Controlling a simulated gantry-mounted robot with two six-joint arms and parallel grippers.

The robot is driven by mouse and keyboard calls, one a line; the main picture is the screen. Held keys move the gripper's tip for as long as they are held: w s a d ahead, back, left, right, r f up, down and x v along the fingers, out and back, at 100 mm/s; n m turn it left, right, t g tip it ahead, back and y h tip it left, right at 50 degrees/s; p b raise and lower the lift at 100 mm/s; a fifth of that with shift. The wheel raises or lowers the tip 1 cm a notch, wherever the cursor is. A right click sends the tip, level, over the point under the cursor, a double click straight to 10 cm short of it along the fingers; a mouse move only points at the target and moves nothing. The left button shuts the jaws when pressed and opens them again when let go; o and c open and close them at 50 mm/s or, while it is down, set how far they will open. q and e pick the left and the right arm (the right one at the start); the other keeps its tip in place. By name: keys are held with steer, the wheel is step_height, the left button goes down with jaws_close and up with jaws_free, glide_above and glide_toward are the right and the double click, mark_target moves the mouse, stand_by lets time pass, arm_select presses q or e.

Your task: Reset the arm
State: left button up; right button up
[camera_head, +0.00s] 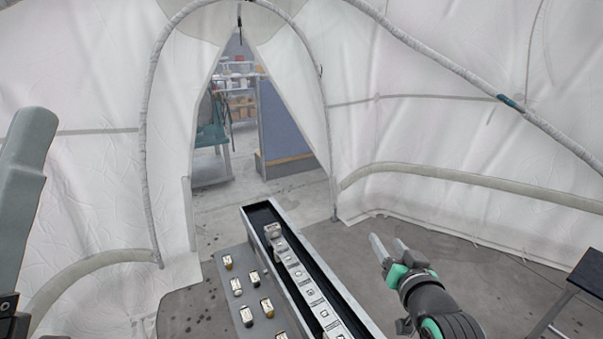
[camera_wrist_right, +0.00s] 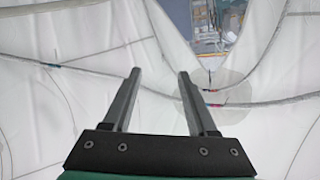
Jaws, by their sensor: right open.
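My right gripper (camera_head: 388,250) is to the right of a long metal trough, raised over the grey floor. Its two fingers are apart and nothing is between them. In the right wrist view the same open fingers (camera_wrist_right: 158,78) point toward the white tent wall and its opening. On the left edge of the head view a grey link of my left arm shows, but the left gripper is not visible.
The long trough (camera_head: 257,214) has a dark interior and a pale strip with several square marks. Left of it, a grey board (camera_head: 222,290) carries several small metal-and-brass pieces. A dark table (camera_head: 590,272) stands at the right edge. The tent doorway (camera_head: 222,170) opens toward shelves.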

steer(key=s+a+r+n+t+y, duration=0.1)
steer(key=s+r+t, duration=0.2)
steer(key=s+r, duration=0.55)
steer(key=s+r+t, duration=0.3)
steer(key=r+t, duration=0.1)
steer(key=r, duration=0.9)
steer(key=s+r+n+t, duration=0.1)
steer(key=s+r+t, duration=0.2)
steer(key=s+r, duration=0.35)
steer(key=s+r+n+t, duration=0.2)
steer(key=s+r, duration=0.2)
steer(key=s, duration=0.5)
step_height(320, 180, down, 37)
steer(key=b, duration=3.6)
steer(key=shift+w+y+b, duration=0.15)
steer(key=shift+y+b, duration=0.2)
steer(key=shift+y, duration=0.05)
